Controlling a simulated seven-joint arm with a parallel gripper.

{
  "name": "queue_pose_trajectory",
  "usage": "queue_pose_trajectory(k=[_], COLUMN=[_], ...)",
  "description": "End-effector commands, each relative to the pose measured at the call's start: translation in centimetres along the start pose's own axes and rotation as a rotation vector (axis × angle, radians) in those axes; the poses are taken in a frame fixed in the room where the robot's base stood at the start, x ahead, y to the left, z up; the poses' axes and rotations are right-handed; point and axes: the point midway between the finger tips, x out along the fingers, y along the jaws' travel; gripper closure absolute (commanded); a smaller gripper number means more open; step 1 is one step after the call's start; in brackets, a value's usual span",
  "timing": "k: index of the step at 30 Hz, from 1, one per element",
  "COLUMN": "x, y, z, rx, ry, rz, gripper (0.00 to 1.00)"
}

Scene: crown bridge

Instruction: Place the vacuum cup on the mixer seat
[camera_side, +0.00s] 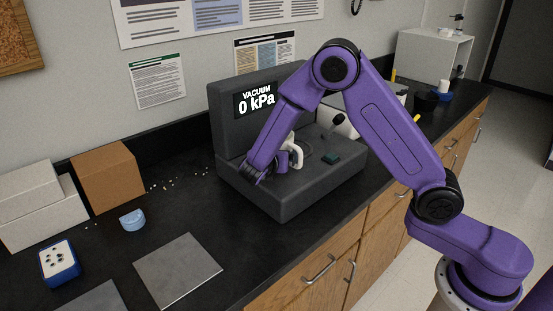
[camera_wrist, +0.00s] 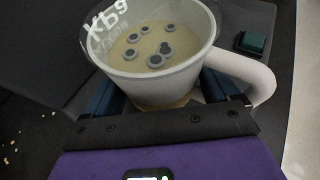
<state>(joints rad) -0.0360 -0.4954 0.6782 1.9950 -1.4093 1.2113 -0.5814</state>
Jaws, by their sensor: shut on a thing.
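The vacuum cup (camera_wrist: 170,85) is a pale, clear-walled cup with a handle on its right side. It holds beige material with several grey round pieces on top. My gripper (camera_wrist: 158,98) is shut on the cup, with a blue finger on each side of its body. In the side view the cup (camera_side: 292,153) shows as a small white shape at the end of my arm, over the dark grey mixer (camera_side: 300,200). The mixer's screen (camera_side: 257,101) reads "VACUUM 0 kPa". The mixer seat is not clearly visible, and I cannot tell whether the cup touches it.
A dark green button (camera_side: 331,157) is on the mixer, right of the cup. On the black counter to the left are a blue tray (camera_side: 59,264), a light blue piece (camera_side: 132,220), a grey plate (camera_side: 178,270) and boxes (camera_side: 107,178). Small crumbs are scattered behind the plate.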

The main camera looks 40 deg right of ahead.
Motion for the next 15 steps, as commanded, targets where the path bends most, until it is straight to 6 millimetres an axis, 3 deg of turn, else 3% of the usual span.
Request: queue_pose_trajectory(k=[15], x=[0.46], y=[0.13], z=[-1.11], rx=[0.001], ry=[-0.002], rz=[0.001], gripper=[0.6])
